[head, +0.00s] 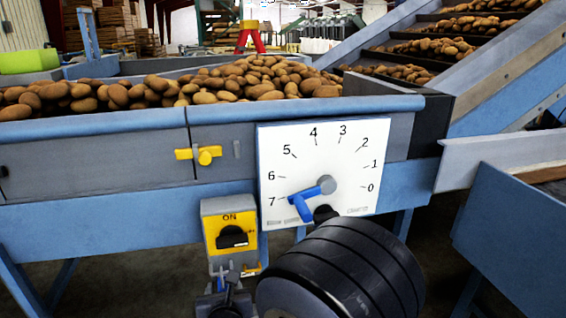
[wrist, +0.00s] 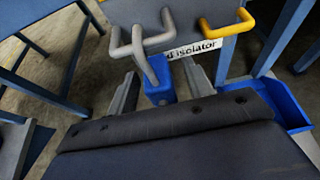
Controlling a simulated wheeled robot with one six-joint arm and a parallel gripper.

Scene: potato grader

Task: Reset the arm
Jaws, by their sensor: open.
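My gripper (wrist: 160,82) is open in the wrist view, its two grey fingers apart. A small blue block (wrist: 160,90) shows between the fingers; whether they touch it is not clear.
The potato grader (head: 100,160) holds a heap of potatoes (head: 260,78). Its front bears a numbered dial (head: 345,170) with a blue pointer near 7, a yellow latch (head: 198,154) and a yellow switch box (head: 230,232) marked ON. A blue tray (wrist: 288,108) lies right of my gripper.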

